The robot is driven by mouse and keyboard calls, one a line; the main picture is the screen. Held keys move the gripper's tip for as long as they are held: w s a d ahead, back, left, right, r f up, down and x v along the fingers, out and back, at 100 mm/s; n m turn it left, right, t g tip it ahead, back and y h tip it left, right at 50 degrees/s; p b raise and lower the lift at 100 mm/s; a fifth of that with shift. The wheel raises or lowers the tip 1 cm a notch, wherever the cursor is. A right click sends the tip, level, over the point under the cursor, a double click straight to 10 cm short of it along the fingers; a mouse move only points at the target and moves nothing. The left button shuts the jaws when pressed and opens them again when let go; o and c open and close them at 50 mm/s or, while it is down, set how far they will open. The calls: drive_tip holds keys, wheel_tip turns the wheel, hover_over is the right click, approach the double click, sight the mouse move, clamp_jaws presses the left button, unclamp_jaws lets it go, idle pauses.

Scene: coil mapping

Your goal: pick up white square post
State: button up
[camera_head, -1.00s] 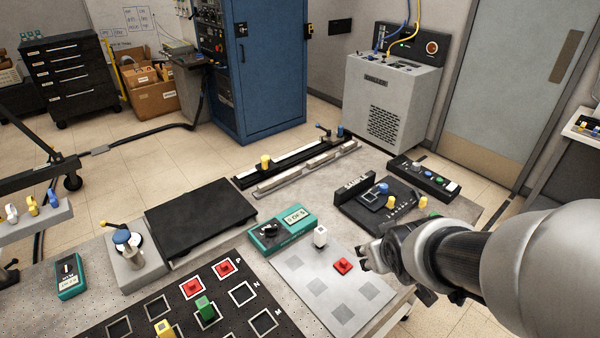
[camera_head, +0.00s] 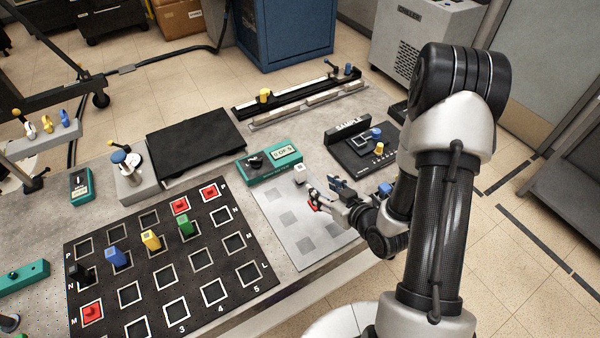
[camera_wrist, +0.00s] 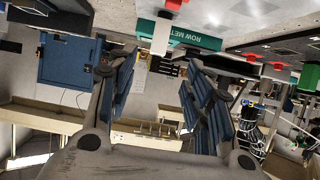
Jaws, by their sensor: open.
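The white square post (camera_head: 300,174) stands upright on the light grey sheet (camera_head: 312,240), near its far edge and just in front of the teal meter box (camera_head: 270,168). My gripper (camera_head: 326,192) is low over the sheet, to the right and nearer the camera. Its jaws are open and empty, apart from the post. In the wrist view, which is upside down, the post (camera_wrist: 161,36) shows beyond and between the fingertips (camera_wrist: 158,62), against the teal box. A red block (camera_head: 313,205) on the sheet is partly hidden by my gripper.
A black perforated board (camera_head: 205,255) with coloured blocks lies at left. A black plate (camera_head: 195,140) and a rail with a yellow knob (camera_head: 264,95) lie behind. A black sample fixture (camera_head: 360,155) stands right of the post. The sheet's left part is clear.

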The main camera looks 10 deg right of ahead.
sight(302, 174)
drive_tip(key=b+x, duration=0.2)
drive_tip(key=x, duration=0.8)
drive_tip(key=shift+s, duration=0.1)
drive_tip(key=b+x, duration=0.1)
drive_tip(key=x, duration=0.4)
drive_tip(key=shift+f+b, duration=0.3)
drive_tip(key=shift+c, duration=0.6)
clamp_jaws()
